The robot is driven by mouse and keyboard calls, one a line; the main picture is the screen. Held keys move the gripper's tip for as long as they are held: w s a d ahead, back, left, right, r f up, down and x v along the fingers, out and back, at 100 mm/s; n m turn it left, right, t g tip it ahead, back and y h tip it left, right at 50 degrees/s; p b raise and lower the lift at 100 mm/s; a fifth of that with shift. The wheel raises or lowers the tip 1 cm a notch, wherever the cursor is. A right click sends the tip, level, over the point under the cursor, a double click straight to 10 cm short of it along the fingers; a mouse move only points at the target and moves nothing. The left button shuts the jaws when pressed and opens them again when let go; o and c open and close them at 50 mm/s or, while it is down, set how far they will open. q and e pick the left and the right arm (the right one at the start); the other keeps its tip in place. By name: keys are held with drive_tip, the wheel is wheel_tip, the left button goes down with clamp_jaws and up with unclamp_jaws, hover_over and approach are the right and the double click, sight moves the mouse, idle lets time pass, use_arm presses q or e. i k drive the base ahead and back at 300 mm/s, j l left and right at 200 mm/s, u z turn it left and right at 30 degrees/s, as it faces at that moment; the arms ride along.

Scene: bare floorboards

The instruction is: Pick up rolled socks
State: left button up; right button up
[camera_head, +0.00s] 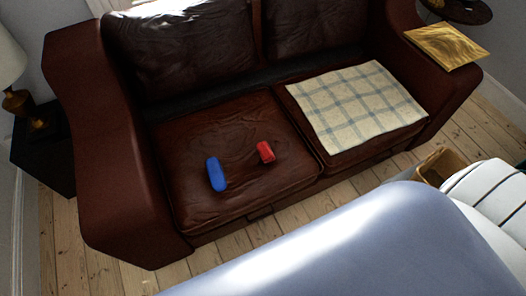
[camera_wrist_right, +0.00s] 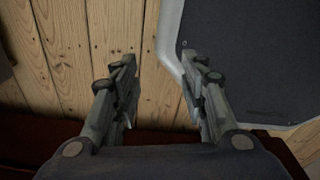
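A small red roll-shaped item (camera_head: 265,151) lies on the left seat cushion of the brown leather sofa (camera_head: 180,140). A blue elongated, rounded item (camera_head: 216,174) lies to its left and slightly nearer. Both could be rolled socks; the picture is too small to tell. In the right wrist view my right gripper (camera_wrist_right: 157,68) has its two fingers spread apart with nothing between them. Floorboards show below it, and neither item is in that view. My left gripper is not in view.
A checked cloth (camera_head: 357,103) covers the right seat cushion. A gold-coloured flat item (camera_head: 445,45) rests on the right armrest. A dark side table with a lamp (camera_head: 18,100) stands left of the sofa. An open brown container (camera_head: 441,166) stands on the floor at the right.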

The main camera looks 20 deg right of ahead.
sight(264, 150)
drive_tip(key=k+j, duration=0.1)
drive_tip(key=j, duration=0.4)
drive_tip(key=j+z, duration=0.1)
drive_tip(key=j, duration=0.4)
drive_tip(key=k+j, duration=0.15)
drive_tip(key=j, duration=0.3)
